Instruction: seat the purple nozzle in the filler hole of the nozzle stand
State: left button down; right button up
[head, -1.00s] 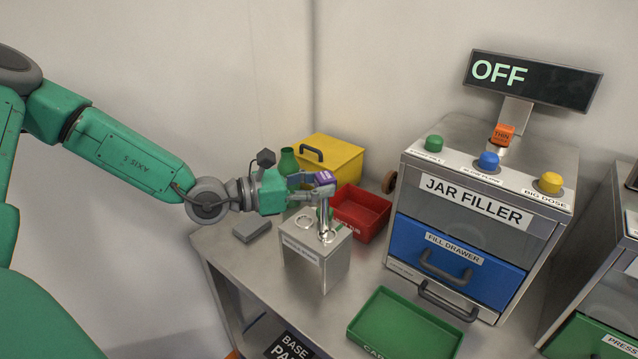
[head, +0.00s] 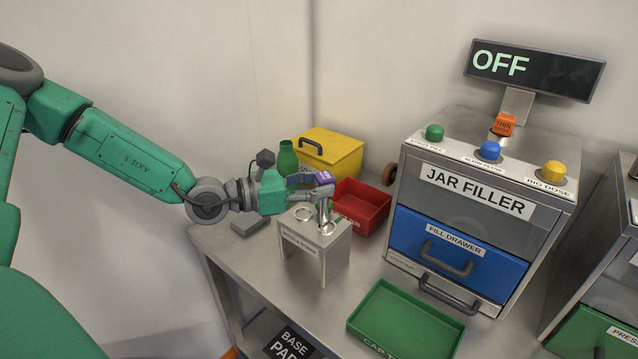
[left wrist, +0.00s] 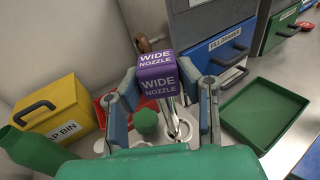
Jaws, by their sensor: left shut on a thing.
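The purple nozzle (head: 324,178), a block labelled WIDE NOZZLE with a metal tube below, is held by my left gripper (head: 318,193). In the left wrist view the nozzle (left wrist: 158,80) sits between the two fingers of my left gripper (left wrist: 165,100). The nozzle stand (head: 301,245) is a grey metal stand with rings on top. The tube points down at the right front ring of the stand, near upright. I cannot tell how far the tip is in the hole. My right gripper is not in view.
A red bin (head: 362,205) and a yellow bin (head: 335,152) stand behind the stand, with a green bottle (head: 288,158) beside them. The jar filler (head: 470,200) is to the right. A green tray (head: 405,320) lies in front. A grey block (head: 250,226) lies left of the stand.

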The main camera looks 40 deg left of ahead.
aim_at(324, 221)
pick_arm(q)
jog(key=shift+f+b, duration=3)
jog(key=shift+f, duration=0.65)
jog(key=shift+r, duration=0.15)
jog(key=shift+r+p, duration=0.55)
jog(key=shift+p, duration=0.2)
jog(key=shift+d, duration=0.3)
jog(key=shift+f+b, duration=1.35)
jog(key=shift+f, duration=0.35)
dwell(0.4)
jog(key=c, duration=1.1)
grip_release()
jog(key=shift+o, duration=0.2)
jog(key=shift+d, duration=0.1)
